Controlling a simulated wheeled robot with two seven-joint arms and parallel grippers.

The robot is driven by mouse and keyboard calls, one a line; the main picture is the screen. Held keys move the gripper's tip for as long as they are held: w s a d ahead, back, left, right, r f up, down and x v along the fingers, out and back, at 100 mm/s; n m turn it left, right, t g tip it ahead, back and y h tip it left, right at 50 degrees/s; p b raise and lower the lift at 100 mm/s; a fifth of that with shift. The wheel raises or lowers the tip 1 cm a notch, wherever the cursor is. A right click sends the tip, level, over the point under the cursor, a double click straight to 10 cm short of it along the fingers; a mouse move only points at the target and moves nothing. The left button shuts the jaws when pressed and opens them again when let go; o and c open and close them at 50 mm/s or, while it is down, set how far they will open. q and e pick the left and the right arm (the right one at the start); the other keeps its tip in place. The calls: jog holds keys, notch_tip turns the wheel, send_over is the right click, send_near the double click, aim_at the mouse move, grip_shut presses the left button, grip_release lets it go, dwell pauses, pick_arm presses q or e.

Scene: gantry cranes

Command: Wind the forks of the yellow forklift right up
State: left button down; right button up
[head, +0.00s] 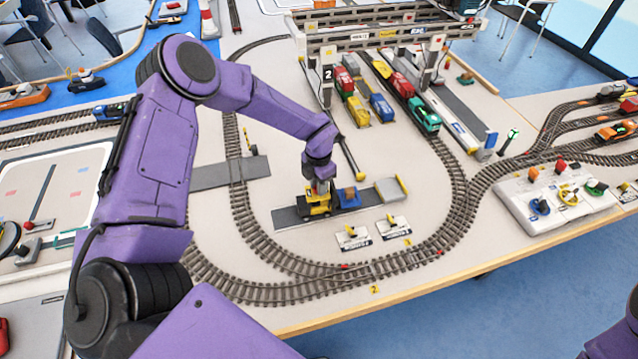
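The small yellow forklift (316,209) stands on a dark grey strip (286,217) near the middle of the table. A blue block with a brown top (348,197) is just to its right, at the fork side. My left gripper (320,187) points down right over the forklift and hides its upper part. The fingers are too small and covered to tell whether they are open or shut, or whether they touch it. The forks and their height cannot be made out. My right gripper is out of view; only a bit of purple arm shows at the bottom right.
Curved track (240,237) rings the strip. A light grey block (390,189) ends the strip. Two small labelled plates with yellow parts (353,237) lie in front. A gantry crane (385,35) stands behind; a control panel (555,200) is at right.

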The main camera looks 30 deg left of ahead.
pick_arm(q)
jog(key=shift+m+b, duration=0.3)
jog(key=shift+m, duration=0.2)
jog(key=c, duration=0.9)
grip_release()
jog(key=shift+r, duration=0.4)
notch_tip(320, 180, up, 10)
jog(key=b, duration=0.2)
jog(key=shift+f+b, duration=0.15)
jog(key=shift+b, duration=0.15)
